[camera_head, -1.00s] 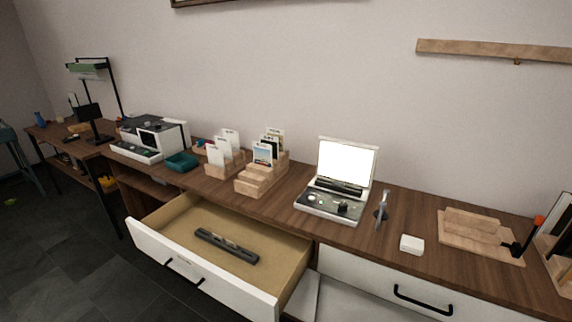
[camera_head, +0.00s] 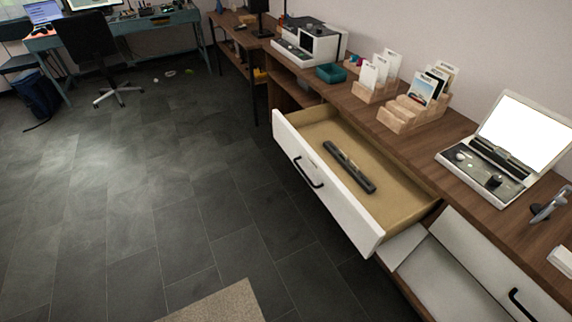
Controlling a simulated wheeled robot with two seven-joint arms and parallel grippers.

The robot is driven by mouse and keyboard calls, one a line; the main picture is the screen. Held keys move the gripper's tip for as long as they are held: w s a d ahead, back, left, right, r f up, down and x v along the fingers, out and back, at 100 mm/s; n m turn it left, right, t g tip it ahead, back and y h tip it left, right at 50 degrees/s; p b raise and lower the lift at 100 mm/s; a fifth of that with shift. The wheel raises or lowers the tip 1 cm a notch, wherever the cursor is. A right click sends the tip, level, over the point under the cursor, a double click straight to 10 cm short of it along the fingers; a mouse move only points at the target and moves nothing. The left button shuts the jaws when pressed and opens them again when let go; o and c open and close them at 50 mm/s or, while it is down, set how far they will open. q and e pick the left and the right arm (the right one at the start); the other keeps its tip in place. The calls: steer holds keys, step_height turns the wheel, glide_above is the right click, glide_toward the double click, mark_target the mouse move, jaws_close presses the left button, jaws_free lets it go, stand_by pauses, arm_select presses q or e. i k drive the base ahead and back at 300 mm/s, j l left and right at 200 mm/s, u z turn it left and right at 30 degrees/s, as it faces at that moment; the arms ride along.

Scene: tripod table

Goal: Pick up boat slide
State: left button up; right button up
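Several cards stand in two stepped wooden holders on the sideboard top. One picture card with a blue and orange scene (camera_head: 422,89) leans in the front of the larger holder (camera_head: 404,116); it may be the boat slide, but its picture is too small to tell. White cards (camera_head: 375,71) stand in the smaller holder (camera_head: 368,94). A lit white viewer screen (camera_head: 523,125) stands on a box with knobs to the right. Neither of my grippers is in view.
An open drawer (camera_head: 330,204) juts from the sideboard with a dark bar (camera_head: 349,168) inside. A teal box (camera_head: 331,73) and a white machine (camera_head: 309,42) stand farther back. A desk and black chair (camera_head: 92,45) stand far left.

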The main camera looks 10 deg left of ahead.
mark_target(499, 149)
steer(key=k+z, duration=0.1)
steer(key=z, duration=1.35)
